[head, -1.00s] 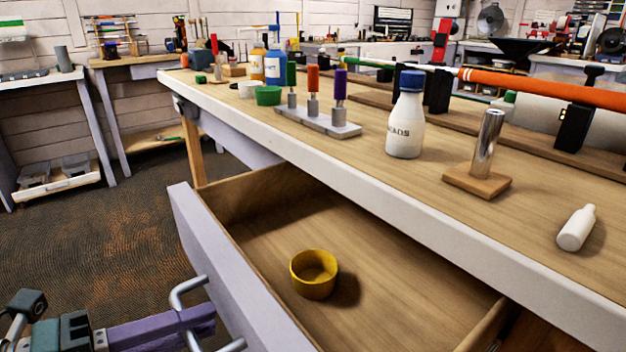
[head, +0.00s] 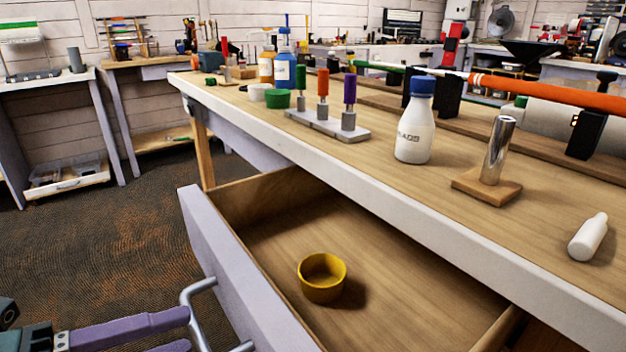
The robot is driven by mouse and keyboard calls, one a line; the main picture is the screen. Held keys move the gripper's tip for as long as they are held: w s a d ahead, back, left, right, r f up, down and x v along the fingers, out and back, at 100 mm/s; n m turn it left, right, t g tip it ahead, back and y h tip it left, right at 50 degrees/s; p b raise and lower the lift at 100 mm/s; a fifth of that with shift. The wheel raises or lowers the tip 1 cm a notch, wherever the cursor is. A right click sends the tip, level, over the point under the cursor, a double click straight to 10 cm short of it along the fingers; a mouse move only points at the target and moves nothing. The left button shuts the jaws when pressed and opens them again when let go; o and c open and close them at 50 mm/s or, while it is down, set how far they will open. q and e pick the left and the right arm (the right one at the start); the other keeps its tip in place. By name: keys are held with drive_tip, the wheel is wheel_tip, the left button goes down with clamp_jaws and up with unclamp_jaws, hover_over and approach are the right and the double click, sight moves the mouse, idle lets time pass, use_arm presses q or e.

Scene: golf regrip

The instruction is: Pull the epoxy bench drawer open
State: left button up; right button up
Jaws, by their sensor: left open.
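The epoxy bench drawer (head: 235,275) stands pulled out from under the bench, its wooden inside showing. A yellow cup (head: 322,278) sits on the drawer's floor. The grey bar handle (head: 197,287) is on the pale lilac drawer front and is partly cut off by the bottom edge. My left gripper (head: 186,332), with purple fingers, is at the bottom left, just outside the handle. Its fingers are apart, with nothing seen between them. I cannot tell whether a fingertip touches the handle. My right gripper does not show.
On the bench top (head: 400,185) stand a white bottle with a blue cap (head: 415,130), a metal cylinder on a wooden block (head: 495,150), a lying white bottle (head: 588,238) and a rack of coloured tools (head: 325,125). The floor (head: 95,240) left of the drawer is clear.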

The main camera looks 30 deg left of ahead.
use_arm(q)
drive_tip(key=v, duration=0.6)
drive_tip(key=shift+s+a, duration=0.15)
drive_tip(key=shift+s, duration=0.05)
drive_tip(key=w+r+n+g+y+p, duration=0.4)
drive_tip(key=w+r+n+y+p, duration=0.35)
drive_tip(key=r+n+p, duration=0.4)
drive_tip(key=s+d+r+n+g+h+p, duration=0.2)
drive_tip(key=s+d+r+n+g+p, duration=0.45)
drive_tip(key=d+r+n+p, duration=0.4)
wheel_tip(320, 180, up, 36)
drive_tip(key=m+p, duration=0.1)
drive_tip(key=p, duration=3.6)
drive_tip(key=shift+a+m+p, duration=0.2)
drive_tip(key=shift+m+p, duration=0.1)
